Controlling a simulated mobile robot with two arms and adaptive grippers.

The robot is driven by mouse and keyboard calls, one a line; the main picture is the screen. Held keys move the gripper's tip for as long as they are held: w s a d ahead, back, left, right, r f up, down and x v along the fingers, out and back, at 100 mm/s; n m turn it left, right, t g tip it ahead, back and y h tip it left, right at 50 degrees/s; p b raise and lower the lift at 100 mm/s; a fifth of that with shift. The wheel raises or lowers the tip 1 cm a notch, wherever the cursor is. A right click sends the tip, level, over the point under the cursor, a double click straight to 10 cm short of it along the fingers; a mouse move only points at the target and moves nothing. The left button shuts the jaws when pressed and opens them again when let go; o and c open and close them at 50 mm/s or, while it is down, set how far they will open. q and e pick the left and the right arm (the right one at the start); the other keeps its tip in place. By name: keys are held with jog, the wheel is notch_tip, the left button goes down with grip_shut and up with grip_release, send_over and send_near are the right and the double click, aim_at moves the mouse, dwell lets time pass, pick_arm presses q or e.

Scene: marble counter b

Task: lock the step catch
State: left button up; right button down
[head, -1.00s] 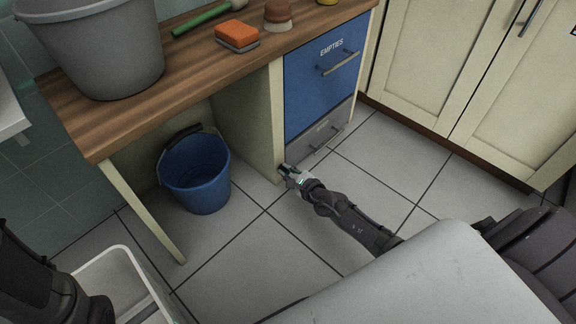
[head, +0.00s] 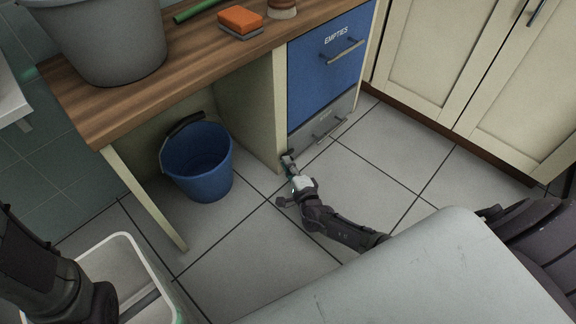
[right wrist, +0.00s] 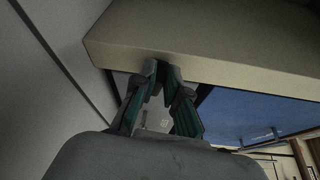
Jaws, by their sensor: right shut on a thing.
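The grey lower front (head: 322,124), with a bar handle and a faint label, sits under the blue drawer; it may be the step. My right gripper (head: 289,162) is low at the bottom front corner of the cream side panel, left of that grey front. In the right wrist view, the teal fingers (right wrist: 163,70) converge on something small and dark at the panel's edge. It looks like the catch, mostly hidden by the fingertips, so its position cannot be read. My left arm shows at the lower left, its gripper out of view.
The blue drawer (head: 330,62) marked EMPTIES is shut. A blue bucket (head: 198,165) stands under the wooden counter (head: 110,120). A white bin (head: 128,250) is at the lower left. Cream cupboards (head: 445,60) stand at the right. The tiled floor (head: 375,180) before the drawers is clear.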

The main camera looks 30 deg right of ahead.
jog(key=shift+f+n+t+b, duration=0.3)
jog(key=shift+n+b, duration=0.1)
jog(key=shift+n, duration=0.4)
jog(key=c, duration=1.2)
grip_release()
jog(key=shift+r, duration=0.1)
jog(key=shift+s, duration=0.1)
jog(key=s, duration=1.2)
jog(key=shift+a, duration=0.35)
